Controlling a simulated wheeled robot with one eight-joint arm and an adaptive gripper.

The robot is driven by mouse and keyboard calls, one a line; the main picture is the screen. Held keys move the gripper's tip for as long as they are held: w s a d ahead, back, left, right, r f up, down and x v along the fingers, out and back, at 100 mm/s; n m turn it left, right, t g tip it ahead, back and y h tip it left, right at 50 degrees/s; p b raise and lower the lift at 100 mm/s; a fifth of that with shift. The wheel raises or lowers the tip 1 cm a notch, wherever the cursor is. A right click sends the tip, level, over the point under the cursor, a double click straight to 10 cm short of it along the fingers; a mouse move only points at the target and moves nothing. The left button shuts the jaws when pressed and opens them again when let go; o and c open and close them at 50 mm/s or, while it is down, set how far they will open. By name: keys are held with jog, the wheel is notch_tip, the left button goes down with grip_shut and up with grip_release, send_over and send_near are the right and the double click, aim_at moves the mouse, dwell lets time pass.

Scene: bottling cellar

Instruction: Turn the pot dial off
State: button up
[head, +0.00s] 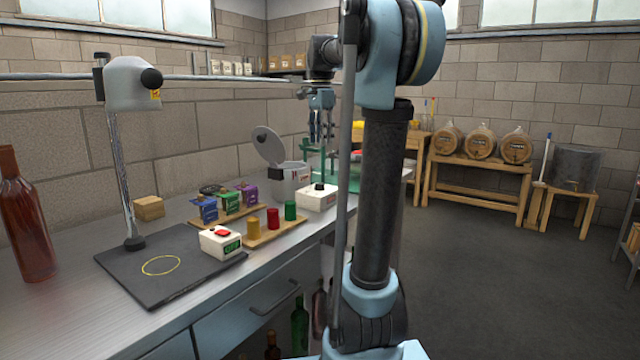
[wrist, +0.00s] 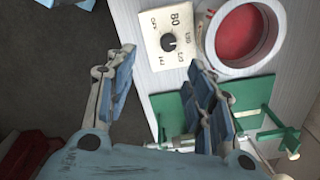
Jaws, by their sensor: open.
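The pot dial is a black round knob (wrist: 169,41) on a white box (wrist: 150,26) with printed numbers, a large 80 among them. Its pointer setting is too small to read. The box also shows in the head view (head: 316,201), near the counter's front edge. Beside it stands the pot (wrist: 208,38), with a pale rim and red contents; in the head view the pot (head: 291,188) is grey with its round lid raised. My gripper (head: 321,137) hangs above the counter beyond the box. In the wrist view my gripper (wrist: 161,60) is open and empty, its fingers apart from the dial.
A green frame (wrist: 170,111) with rods stands close under my fingers. Nearer on the counter are a wooden board with coloured cylinders (head: 272,219), a small white box with a red button (head: 221,242), and a dark mat (head: 180,285).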

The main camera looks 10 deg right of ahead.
aim_at(320, 186)
jog(key=shift+m, duration=0.5)
jog(key=f, duration=0.5)
jog(key=w+f, duration=0.1)
jog(key=f, duration=0.4)
jog(key=w+f, duration=0.1)
jog(key=f, duration=0.5)
jog(key=shift+w, duration=0.2)
jog(key=c, duration=1.1)
